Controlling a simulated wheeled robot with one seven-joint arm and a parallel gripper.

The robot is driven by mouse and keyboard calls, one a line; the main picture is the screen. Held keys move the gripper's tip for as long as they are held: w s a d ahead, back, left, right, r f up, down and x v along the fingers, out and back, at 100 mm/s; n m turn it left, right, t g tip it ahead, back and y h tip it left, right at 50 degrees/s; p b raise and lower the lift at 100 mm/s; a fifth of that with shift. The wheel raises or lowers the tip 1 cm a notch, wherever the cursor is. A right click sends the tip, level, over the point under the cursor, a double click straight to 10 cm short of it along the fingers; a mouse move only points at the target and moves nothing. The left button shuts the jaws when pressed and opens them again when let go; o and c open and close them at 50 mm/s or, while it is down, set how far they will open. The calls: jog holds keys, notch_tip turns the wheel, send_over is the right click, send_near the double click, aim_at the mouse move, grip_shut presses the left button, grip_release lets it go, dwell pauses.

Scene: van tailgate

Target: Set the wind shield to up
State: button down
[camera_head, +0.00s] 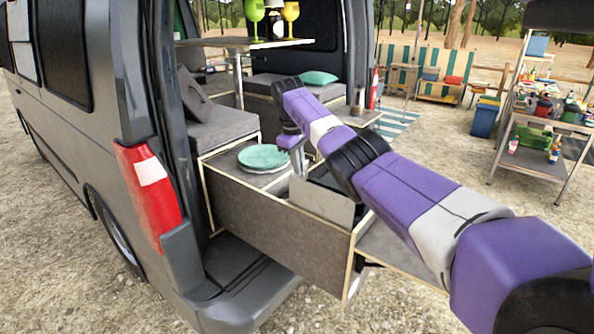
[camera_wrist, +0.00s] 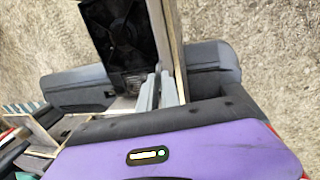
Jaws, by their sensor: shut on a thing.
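The wind shield is a flat grey panel (camera_head: 322,204) standing up, leaning slightly, along the near side of the dark stove in the van's pull-out kitchen box. My gripper (camera_head: 297,168) points down at the panel's upper left corner, with its fingers shut on its edge. In the wrist view my gripper's two grey fingers (camera_wrist: 158,93) are close together, beside the black stove (camera_wrist: 125,42). The panel's exact contact between the fingers is hidden.
A round green-lidded pot or plate (camera_head: 264,157) lies left of my gripper on the box. The grey-brown box front (camera_head: 260,222) and the van's rear bumper (camera_head: 235,290) are close below. A shelf rack (camera_head: 540,150) stands at the right.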

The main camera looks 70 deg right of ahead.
jog(key=shift+d+r, duration=0.15)
jog(key=shift+r, duration=0.2)
jog(key=c, duration=1.8)
grip_release()
jog(key=shift+o, duration=1.2)
jog(key=shift+f, duration=0.1)
notch_tip(320, 180, up, 8)
jog(key=a+b, duration=0.1)
jog(key=b, duration=0.1)
jog(key=shift+w+a+f, duration=0.15)
jog(key=shift+w+a, duration=0.05)
jog(key=shift+a, duration=0.15)
